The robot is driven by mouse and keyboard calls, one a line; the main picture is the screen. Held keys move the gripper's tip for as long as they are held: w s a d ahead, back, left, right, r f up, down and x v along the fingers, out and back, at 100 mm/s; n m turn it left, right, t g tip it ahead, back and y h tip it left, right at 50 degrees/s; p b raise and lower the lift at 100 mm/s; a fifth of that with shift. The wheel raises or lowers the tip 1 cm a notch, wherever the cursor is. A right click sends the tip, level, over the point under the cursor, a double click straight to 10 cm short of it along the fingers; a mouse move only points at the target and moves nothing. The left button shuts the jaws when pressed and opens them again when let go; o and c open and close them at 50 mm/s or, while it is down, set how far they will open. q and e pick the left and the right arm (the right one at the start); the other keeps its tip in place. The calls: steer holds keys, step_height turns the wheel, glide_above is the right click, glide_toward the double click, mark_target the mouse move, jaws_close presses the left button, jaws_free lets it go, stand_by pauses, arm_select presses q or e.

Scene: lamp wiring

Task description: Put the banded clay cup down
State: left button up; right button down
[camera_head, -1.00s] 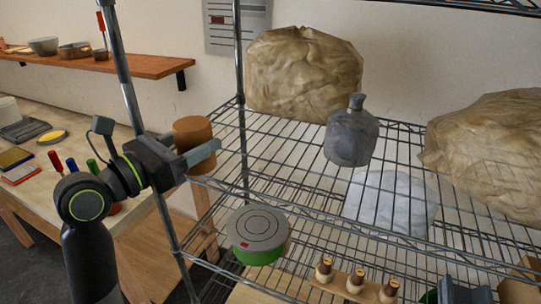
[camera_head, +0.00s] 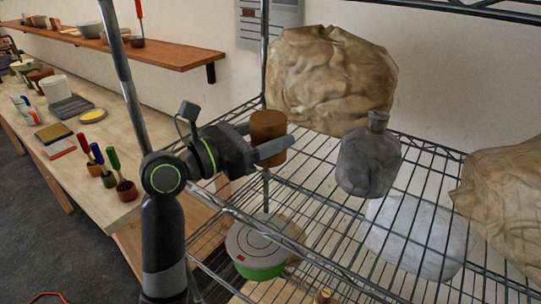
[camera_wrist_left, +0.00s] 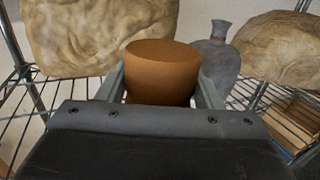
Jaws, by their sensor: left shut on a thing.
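The clay cup (camera_head: 267,127) is orange-brown and upright. My left gripper (camera_head: 272,148) is shut on it, with a grey finger on each side. In the left wrist view the cup (camera_wrist_left: 161,72) is between the fingers, its rim up. In the head view the cup and gripper are by the left end of the wire rack's upper shelf (camera_head: 330,215), in front of a rear post. I cannot tell whether the cup's base touches the wires. My right gripper is not in view.
A grey bottle (camera_head: 368,160) stands to the right of the cup on the shelf. A large wrapped tan lump (camera_head: 330,80) is behind it, another (camera_head: 505,190) at right. A green lidded tin (camera_head: 257,248) is lower down. Bare wires show between.

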arm_select(q)
steer(key=shift+f, duration=0.4)
steer(key=f, duration=0.3)
steer(key=shift+w+d+f, duration=0.15)
steer(key=shift+w+d, duration=0.05)
steer(key=shift+d, duration=0.15)
steer(key=shift+s+a+f, duration=0.1)
steer(key=shift+a+f, duration=0.05)
steer(key=shift+f, duration=0.15)
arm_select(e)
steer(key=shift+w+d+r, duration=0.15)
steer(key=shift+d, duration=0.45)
arm_select(q)
steer(key=shift+f, duration=0.1)
steer(key=o, duration=1.1)
steer(key=shift+o, duration=0.2)
steer(key=shift+a, duration=0.15)
steer(key=b+v, duration=0.1)
steer(key=v, duration=0.8)
steer(key=shift+s+a, duration=0.25)
steer(key=shift+a, duration=0.1)
steer(key=shift+b+v, duration=0.35)
steer(key=shift+v, duration=0.6)
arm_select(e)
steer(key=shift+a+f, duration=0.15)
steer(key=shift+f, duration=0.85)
